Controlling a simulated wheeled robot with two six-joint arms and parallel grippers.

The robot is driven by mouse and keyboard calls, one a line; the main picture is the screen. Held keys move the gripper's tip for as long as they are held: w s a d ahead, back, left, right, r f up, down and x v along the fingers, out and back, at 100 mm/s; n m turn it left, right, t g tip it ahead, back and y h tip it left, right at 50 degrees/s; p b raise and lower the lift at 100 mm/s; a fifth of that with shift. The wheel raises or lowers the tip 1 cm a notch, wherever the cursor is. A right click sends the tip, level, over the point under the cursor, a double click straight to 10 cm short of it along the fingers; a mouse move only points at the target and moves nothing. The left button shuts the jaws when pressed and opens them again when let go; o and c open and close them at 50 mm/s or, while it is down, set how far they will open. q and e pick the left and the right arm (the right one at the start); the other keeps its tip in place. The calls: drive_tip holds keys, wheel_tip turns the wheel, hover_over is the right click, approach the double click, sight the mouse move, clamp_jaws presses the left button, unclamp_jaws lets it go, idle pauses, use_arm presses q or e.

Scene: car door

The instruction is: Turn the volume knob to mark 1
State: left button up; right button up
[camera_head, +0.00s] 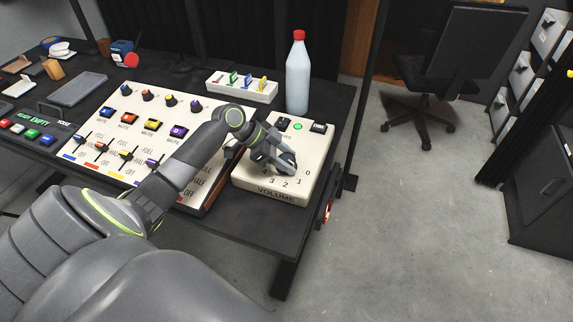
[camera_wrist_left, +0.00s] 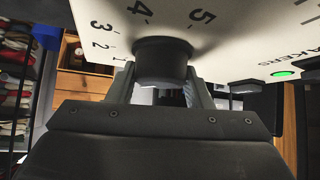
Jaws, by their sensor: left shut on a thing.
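The cream volume box (camera_head: 247,185) stands at the right end of the table, with "VOLUME" on its front. Its printed marks 0, 1, 2 and 3 show in the head view. The dark round volume knob (camera_wrist_left: 163,58) shows in the left wrist view, with marks 1 to 5 around it. My left gripper (camera_head: 283,165) is over the box, its fingers on either side of the knob and shut on it. The left gripper (camera_wrist_left: 160,92) also shows in the wrist view. The knob's pointer is hidden, so its setting cannot be read. My right gripper is not in view.
A mixer panel (camera_head: 105,125) with coloured buttons and sliders lies left of the box, under my left arm. A bottle with a red cap (camera_head: 298,75) and a white tray of coloured pieces (camera_head: 242,93) stand behind. A lit green button (camera_head: 298,126) is on the box.

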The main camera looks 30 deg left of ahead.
use_arm(q)
drive_tip(key=shift+m+g+h+b, duration=0.3)
drive_tip(key=shift+m+g+b, duration=0.45)
drive_tip(key=shift+m, duration=0.25)
drive_tip(key=o, duration=1)
drive_tip(key=v, duration=1.7)
drive_tip(key=shift+a+r+b, duration=0.15)
drive_tip(key=shift+a+b, duration=0.05)
drive_tip(key=shift+b, duration=0.2)
